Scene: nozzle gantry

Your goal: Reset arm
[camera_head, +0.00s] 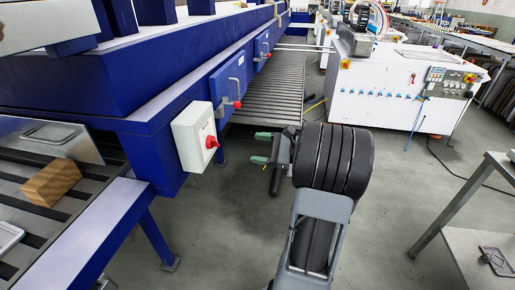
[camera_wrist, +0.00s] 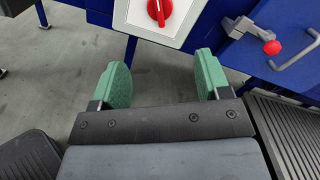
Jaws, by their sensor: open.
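My gripper (camera_head: 261,148) is in the middle of the head view, with green finger pads pointing left toward the blue machine. In the wrist view, my gripper (camera_wrist: 161,80) shows its two green fingers wide apart, with only grey floor between them. It is open and holds nothing. My arm is folded, its dark rounded joint to the right of the gripper. The fingers are apart from the machine.
A white box with a red rotary switch (camera_head: 195,136) is on the blue machine (camera_head: 160,110), left of my gripper. A wooden block (camera_head: 50,183) lies on the slatted bed. A white control cabinet (camera_head: 385,98) stands behind right. A metal table (camera_head: 470,240) is at right.

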